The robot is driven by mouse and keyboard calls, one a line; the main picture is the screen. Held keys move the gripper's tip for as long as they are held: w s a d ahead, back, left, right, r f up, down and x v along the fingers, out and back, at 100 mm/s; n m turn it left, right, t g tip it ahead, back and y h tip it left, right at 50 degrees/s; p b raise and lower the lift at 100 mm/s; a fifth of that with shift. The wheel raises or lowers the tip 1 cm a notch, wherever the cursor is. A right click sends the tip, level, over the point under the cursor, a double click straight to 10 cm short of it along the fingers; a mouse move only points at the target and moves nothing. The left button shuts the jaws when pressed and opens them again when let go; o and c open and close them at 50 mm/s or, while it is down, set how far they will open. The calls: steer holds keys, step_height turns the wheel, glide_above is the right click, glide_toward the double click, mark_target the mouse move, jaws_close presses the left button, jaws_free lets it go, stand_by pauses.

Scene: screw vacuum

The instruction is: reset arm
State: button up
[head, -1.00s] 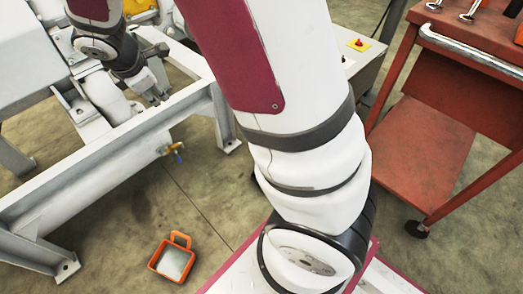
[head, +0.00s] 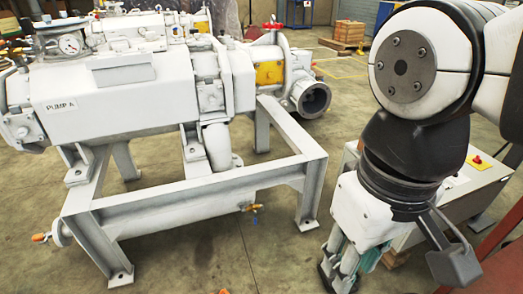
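My arm comes in from the upper right of the head view and bends downward. My gripper (head: 338,284) hangs at its end, pointing down, right of the white pump frame and in front of a grey box. Its fingertips run into the bottom edge of the picture, so I cannot tell whether it is open or shut. I see no object held in it. A dark wrist part with a bracket-like piece sits just above it.
The white pump (head: 110,92), marked PUMP A, fills the left on its metal frame (head: 180,185). A grey control box (head: 465,190) with a red button is behind my gripper. A red cart (head: 505,262) edges the lower right. Bare floor (head: 200,262) lies in front of the frame.

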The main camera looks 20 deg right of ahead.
steer(key=shift+s+a, duration=0.15)
steer(key=shift+s, duration=0.25)
stand_by(0.5)
step_height(320, 180, up, 34)
steer(key=t+p, duration=0.4)
steer(key=p, duration=2.8)
steer(key=shift+d, duration=0.25)
steer(key=shift+w, duration=0.1)
